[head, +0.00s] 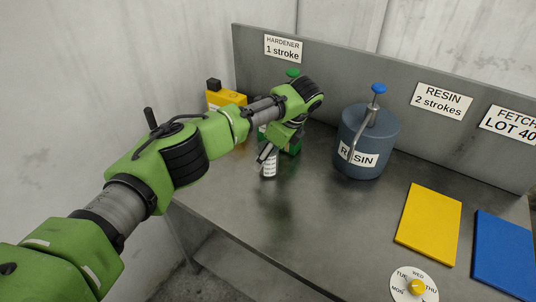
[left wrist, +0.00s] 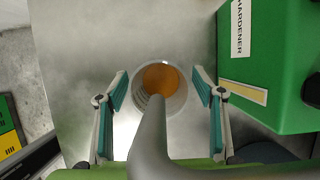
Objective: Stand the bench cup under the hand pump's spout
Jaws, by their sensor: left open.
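The bench cup (head: 269,168) is a small pale cup with dark print, upright on the grey bench in front of the green hardener container (head: 295,141). In the left wrist view I look down into the cup (left wrist: 172,102) and see orange inside. A thick grey spout (left wrist: 152,128) comes up from the bottom, and its end overlaps the cup's opening. My left gripper (left wrist: 160,92) is open, with one teal-padded finger on each side of the cup and gaps showing. In the head view my left gripper (head: 266,154) is small and partly hidden. My right gripper is out of view.
A blue-grey resin pump can (head: 368,140) stands to the right. A yellow mat (head: 430,225), a blue mat (head: 505,255) and a round day dial (head: 414,286) lie further right. A yellow box (head: 225,99) stands behind my arm. The bench's front middle is clear.

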